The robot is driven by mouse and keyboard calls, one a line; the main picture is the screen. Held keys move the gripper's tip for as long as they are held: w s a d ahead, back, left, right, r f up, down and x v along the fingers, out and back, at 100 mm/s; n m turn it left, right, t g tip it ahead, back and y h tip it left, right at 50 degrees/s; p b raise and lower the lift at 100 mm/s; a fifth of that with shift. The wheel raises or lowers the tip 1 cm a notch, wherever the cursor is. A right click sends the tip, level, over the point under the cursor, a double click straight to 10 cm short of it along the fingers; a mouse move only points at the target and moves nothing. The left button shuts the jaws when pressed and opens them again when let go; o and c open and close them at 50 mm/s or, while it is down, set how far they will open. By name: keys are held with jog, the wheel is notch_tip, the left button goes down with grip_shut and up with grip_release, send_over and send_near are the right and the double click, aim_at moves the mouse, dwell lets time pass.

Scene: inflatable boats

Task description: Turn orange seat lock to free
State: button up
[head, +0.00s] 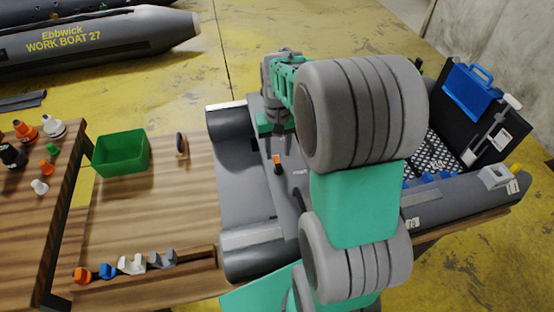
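A small lock with an orange end and a dark body (278,167) sits on the grey boat section (240,185), near its middle. It looks like the orange seat lock; its exact setting is too small to read. My gripper (278,142) points down just above and behind it in the head view. Its two fingers are apart with nothing visible between them. Whether they touch the lock cannot be told. My arm hides much of the boat to the right of the lock.
A green bin (121,153) and a wooden rack of coloured knobs (195,262) are on the table at left. Valve parts (53,127) stand on the far-left table. A blue case (468,90) is at right. Another boat (100,40) lies behind on the yellow floor.

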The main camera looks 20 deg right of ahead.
aim_at(278, 161)
notch_tip(278, 161, down, 5)
jog(key=shift+r, duration=0.2)
jog(key=shift+c, duration=0.5)
grip_shut()
